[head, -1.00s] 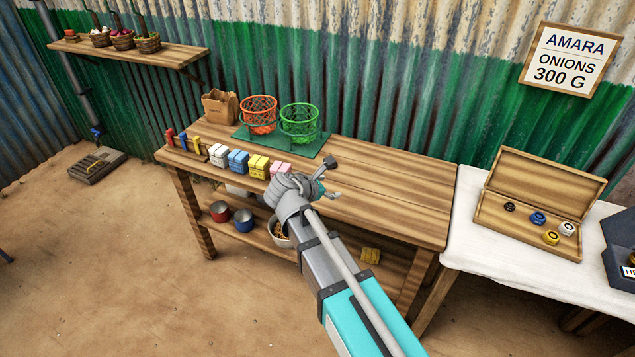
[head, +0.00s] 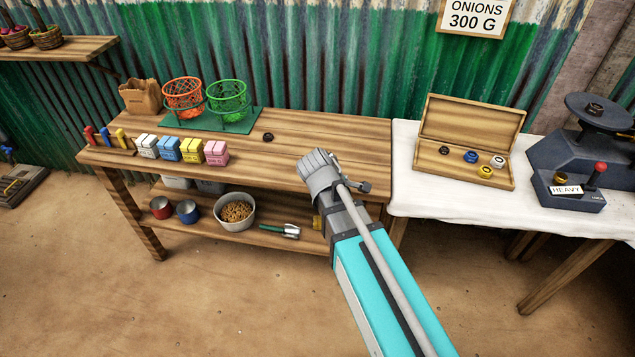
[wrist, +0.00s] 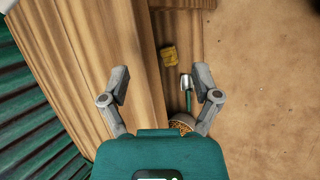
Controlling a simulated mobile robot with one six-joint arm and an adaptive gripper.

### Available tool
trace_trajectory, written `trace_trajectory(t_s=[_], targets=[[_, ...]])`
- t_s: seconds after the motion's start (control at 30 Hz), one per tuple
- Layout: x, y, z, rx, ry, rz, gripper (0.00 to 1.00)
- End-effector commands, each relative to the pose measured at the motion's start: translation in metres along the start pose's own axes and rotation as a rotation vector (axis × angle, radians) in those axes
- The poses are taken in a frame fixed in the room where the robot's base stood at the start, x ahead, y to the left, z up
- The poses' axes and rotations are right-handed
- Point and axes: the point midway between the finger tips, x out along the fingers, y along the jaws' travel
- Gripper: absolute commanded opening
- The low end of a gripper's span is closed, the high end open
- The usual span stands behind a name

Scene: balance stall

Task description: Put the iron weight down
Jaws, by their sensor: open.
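A small black weight (head: 268,137), which looks like the iron weight, rests on the wooden bench top (head: 335,130), right of the green mat. Nothing touches it. My gripper (wrist: 161,82) is open in the wrist view, with nothing between its fingers. It hangs over the bench's front edge, to the right of the weight and apart from it. In the head view my own arm mostly hides the fingers. The weight is not visible in the wrist view.
A green mat (head: 208,123) holds orange (head: 183,94) and green (head: 229,97) baskets. Coloured packets line the bench's front left. A weight box (head: 465,168) and heavy scale (head: 585,150) stand on the white table. The lower shelf holds a bowl (head: 236,219) and trowel (head: 285,231).

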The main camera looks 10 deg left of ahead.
Motion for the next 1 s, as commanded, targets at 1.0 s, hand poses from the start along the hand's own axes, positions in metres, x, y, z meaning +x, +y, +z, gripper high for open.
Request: trace_trajectory(t_s=[1.0], targets=[[0.094,-0.079,0.152,1.244,-0.067,-0.591,0.8]])
